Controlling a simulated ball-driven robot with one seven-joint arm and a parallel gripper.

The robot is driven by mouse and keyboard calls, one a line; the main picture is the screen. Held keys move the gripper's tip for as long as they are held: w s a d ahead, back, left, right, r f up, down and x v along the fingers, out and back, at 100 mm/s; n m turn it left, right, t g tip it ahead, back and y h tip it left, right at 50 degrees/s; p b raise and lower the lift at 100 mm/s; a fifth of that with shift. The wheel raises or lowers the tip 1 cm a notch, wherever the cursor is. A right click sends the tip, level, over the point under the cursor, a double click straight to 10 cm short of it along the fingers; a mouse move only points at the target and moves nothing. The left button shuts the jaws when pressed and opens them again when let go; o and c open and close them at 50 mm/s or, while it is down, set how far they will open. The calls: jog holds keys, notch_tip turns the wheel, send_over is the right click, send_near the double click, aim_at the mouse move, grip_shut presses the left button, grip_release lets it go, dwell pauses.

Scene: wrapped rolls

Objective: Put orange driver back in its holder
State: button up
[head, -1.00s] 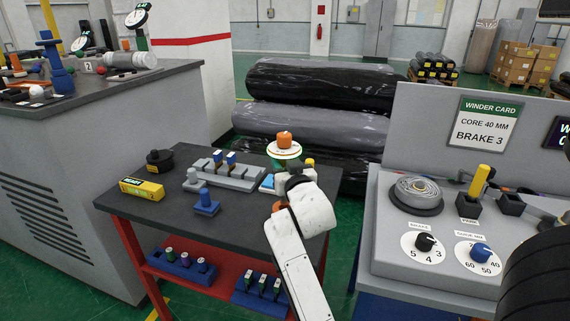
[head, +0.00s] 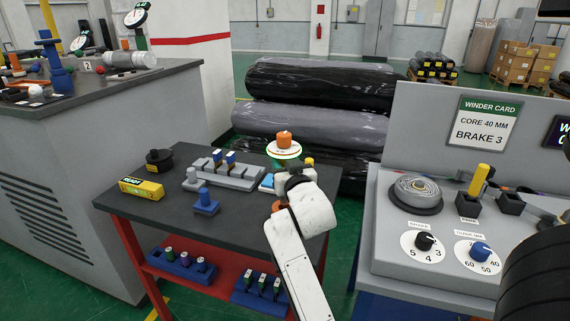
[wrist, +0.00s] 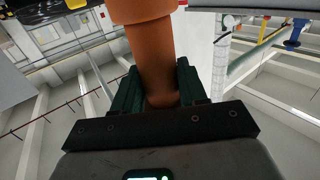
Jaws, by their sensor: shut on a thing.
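In the wrist view my gripper (wrist: 157,80) has its dark green fingers shut on an orange, round-shafted thing, the orange driver (wrist: 152,55); it widens at the far end. In the head view my white wrist hides most of the gripper, and a small orange patch shows at its left side; I cannot tell whether that is the driver. A grey slotted rack (head: 235,180) on the dark cart holds blue-handled tools (head: 230,158). A blue stand (head: 206,203) sits in front of it. Which of these is the driver's holder is not clear.
A yellow box (head: 141,189) and a black round piece (head: 159,161) stand at the cart's left. An orange-topped round item (head: 284,139) stands behind my wrist. A console (head: 430,255) with knobs is at the right.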

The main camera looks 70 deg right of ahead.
jog(key=shift+f+b, duration=2.8)
jog(key=shift+f, duration=0.3)
dwell(0.5)
jog(key=o, duration=1)
jog(key=shift+o, duration=0.4)
jog(key=shift+f, duration=0.2)
jog(key=b+v, duration=0.2)
jog(key=v, duration=0.7)
jog(key=v, duration=1.1)
jog(key=shift+b, duration=0.45)
